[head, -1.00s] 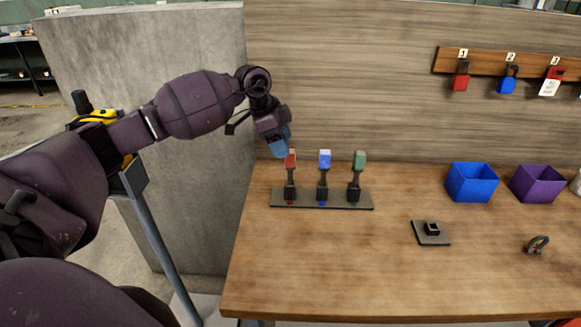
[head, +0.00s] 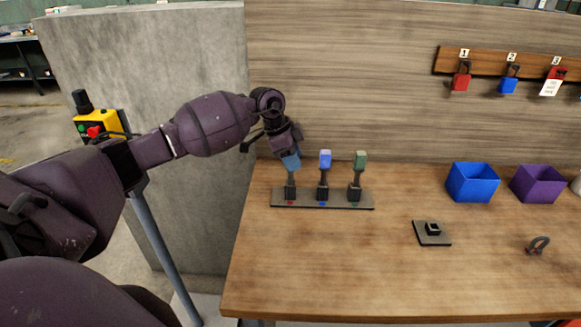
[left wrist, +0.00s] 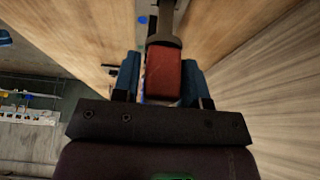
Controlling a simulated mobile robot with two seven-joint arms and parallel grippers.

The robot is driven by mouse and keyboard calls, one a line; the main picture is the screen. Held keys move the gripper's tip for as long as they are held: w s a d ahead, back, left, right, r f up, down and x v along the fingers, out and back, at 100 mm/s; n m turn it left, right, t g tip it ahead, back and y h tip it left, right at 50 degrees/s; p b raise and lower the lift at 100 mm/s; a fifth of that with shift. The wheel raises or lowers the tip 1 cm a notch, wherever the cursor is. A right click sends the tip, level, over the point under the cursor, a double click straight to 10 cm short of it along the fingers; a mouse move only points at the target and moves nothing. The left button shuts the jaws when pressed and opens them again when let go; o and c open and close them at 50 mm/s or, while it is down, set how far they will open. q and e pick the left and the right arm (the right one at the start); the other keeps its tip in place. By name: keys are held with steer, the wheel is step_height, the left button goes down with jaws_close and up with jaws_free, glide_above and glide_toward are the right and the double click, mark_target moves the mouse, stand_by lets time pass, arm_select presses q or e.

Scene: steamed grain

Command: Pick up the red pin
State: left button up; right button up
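The red pin (head: 291,180) stands upright in the left socket of a dark rack (head: 340,206) on the table. My left gripper (head: 291,160) is over its top, and its blue fingers hide the red head in the head view. In the left wrist view the red head (left wrist: 163,76) lies between the two blue fingers (left wrist: 160,82). The fingers are apart on either side of it, with a narrow gap at the left one. The blue pin (head: 324,172) and green pin (head: 357,172) stand upright to the right in the same rack. My right gripper is not in view.
A small square base with a black socket (head: 432,233) and a shackle (head: 538,246) lie on the table. A blue bin (head: 472,183) and a purple bin (head: 538,184) stand at the back right. Padlocks hang on a wall rail (head: 490,63). The front table area is clear.

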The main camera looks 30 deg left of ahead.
arm_select(q)
steer(key=c, duration=0.6)
steer(key=shift+r, duration=0.55)
steer(key=shift+r+p, duration=3)
steer(key=shift+r, duration=9.65)
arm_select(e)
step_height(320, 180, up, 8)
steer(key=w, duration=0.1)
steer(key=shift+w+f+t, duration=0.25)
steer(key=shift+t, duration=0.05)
